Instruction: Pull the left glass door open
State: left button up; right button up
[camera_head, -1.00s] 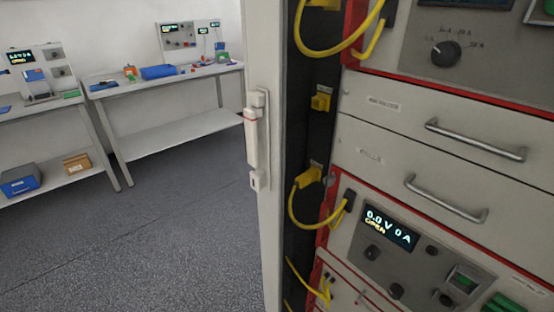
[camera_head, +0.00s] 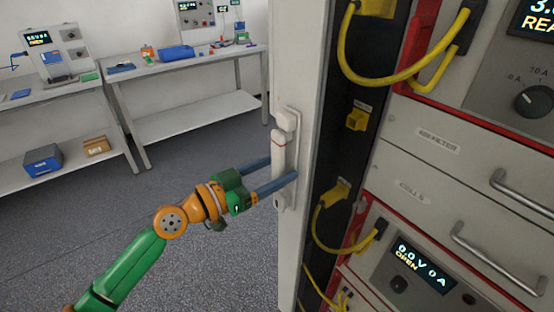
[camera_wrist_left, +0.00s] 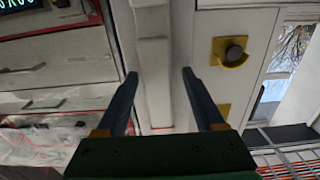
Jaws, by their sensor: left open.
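A tall white door frame (camera_head: 291,252) stands at the left side of the open rack, seen nearly edge-on. I cannot make out its glass. It carries a white upright handle (camera_head: 280,148) with a thin red line. My left gripper (camera_head: 283,167) is at the handle, open, with one blue finger on each side of it. In the left wrist view the open fingers (camera_wrist_left: 158,73) straddle a pale upright bar, the handle (camera_wrist_left: 155,62), with gaps visible on both sides. Contact cannot be told. My right gripper is in neither view.
Rack drawers (camera_head: 450,150) with metal handles and an instrument showing "OPEN" (camera_head: 422,266) fill the right. Yellow cables (camera_head: 325,225) loop beside the door frame. Two workbenches (camera_head: 190,65) stand at the back left. The grey floor (camera_head: 75,245) between is clear.

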pick_arm(q)
jog(key=shift+d, duration=0.3)
jog(key=shift+s+r, duration=0.1)
jog(key=shift+s, duration=0.05)
jog(key=shift+a, duration=0.1)
jog(key=shift+c, duration=1.3)
grip_shut()
